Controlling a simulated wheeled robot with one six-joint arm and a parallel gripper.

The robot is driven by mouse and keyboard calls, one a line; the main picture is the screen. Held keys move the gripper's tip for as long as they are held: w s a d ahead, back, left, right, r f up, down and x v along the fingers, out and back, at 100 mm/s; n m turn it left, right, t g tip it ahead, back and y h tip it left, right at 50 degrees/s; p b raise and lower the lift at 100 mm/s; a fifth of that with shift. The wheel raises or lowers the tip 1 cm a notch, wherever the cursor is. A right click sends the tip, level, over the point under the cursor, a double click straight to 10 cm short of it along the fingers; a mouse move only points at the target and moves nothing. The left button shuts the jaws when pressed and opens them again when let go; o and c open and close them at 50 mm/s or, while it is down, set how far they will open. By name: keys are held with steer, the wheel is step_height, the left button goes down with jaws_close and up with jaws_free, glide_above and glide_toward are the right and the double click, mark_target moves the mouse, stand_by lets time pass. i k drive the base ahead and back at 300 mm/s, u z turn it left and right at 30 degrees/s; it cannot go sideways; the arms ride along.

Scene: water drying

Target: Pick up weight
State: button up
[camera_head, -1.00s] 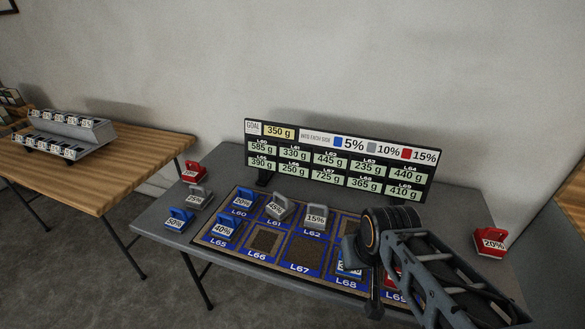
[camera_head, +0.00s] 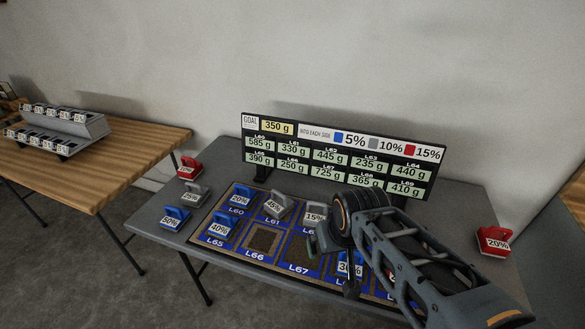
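Several labelled weights with handles stand on the grey table. On the mat are a blue 20% weight (camera_head: 240,197), a blue 40% weight (camera_head: 220,227), a grey 45% weight (camera_head: 275,206), a grey 15% weight (camera_head: 315,214) and a blue weight (camera_head: 349,266) on the lower row. A red weight (camera_head: 391,276) is mostly hidden behind my arm. Off the mat at left are a red weight (camera_head: 189,168), a grey 25% weight (camera_head: 192,195) and a blue 50% weight (camera_head: 174,218). My gripper (camera_head: 330,262) hangs over the mat, above and left of the lower blue weight; its fingers are unclear.
A goal board (camera_head: 340,155) reading 350 g stands at the table's back. A red 20% weight (camera_head: 493,241) sits at the right edge. A wooden table (camera_head: 110,165) with a grey rack (camera_head: 60,135) stands at left. Cells L66 and L67 look empty.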

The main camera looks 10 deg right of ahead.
mark_target(196, 195)
steer(key=k, duration=0.45)
steer(key=u, duration=0.75)
steer(key=i, duration=0.6)
steer(key=u, duration=0.95)
steer(key=i, duration=1.2)
steer(key=u, duration=0.3)
